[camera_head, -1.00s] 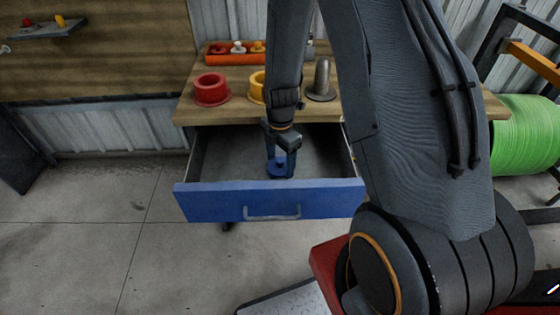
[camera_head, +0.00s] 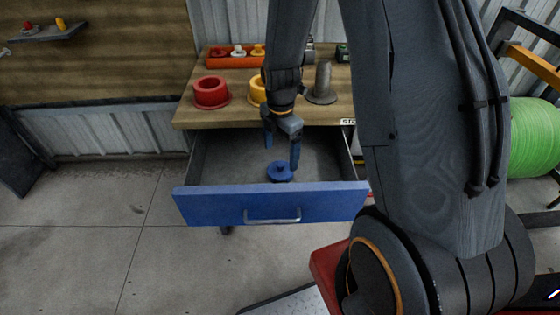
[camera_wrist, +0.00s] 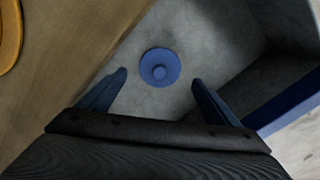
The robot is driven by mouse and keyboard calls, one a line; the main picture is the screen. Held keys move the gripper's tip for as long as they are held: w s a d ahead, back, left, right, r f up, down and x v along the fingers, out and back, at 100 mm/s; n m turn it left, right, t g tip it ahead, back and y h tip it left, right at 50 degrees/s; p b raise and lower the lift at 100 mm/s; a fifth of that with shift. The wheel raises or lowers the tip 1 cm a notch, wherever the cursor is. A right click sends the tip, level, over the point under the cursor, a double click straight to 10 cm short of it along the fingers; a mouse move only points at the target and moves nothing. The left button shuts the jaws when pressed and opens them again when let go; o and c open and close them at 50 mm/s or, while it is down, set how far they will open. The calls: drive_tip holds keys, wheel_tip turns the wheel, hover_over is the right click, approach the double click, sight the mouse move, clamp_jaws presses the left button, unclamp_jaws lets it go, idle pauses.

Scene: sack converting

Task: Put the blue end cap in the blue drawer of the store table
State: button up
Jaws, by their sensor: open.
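The blue end cap (camera_head: 280,172) lies on the floor of the open blue drawer (camera_head: 215,205), behind its front panel. In the wrist view the end cap (camera_wrist: 159,68) is a round disc with a small raised knob, lying on the grey drawer floor (camera_wrist: 200,45). My gripper (camera_head: 281,158) is open and empty above the end cap, its fingers spread apart. In the wrist view the two blue fingers (camera_wrist: 160,85) stand to either side, apart from the cap. The drawer belongs to the wooden store table (camera_head: 200,118).
On the tabletop stand a red cap (camera_head: 211,91), a yellow cap (camera_head: 257,89) partly behind my arm, and a grey flanged post (camera_head: 322,85). An orange tray (camera_head: 222,61) with small pieces is at the back. A green roll (camera_head: 535,137) stands at the right.

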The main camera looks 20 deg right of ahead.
sight(281, 164)
wheel_tip(281, 164, up, 6)
drive_tip(key=s+a+r+m, duration=0.1)
drive_tip(key=s+r+m, duration=0.3)
drive_tip(key=s+m, duration=0.4)
drive_tip(key=s+a+r+m, duration=0.1)
drive_tip(key=s+r+m, duration=0.3)
drive_tip(key=s+m, duration=0.4)
drive_tip(key=m, duration=0.5)
drive_tip(key=shift+s+a+r+m, duration=0.2)
drive_tip(key=shift+s+m, duration=0.1)
drive_tip(key=shift+m, duration=0.1)
drive_tip(key=shift+r, duration=0.1)
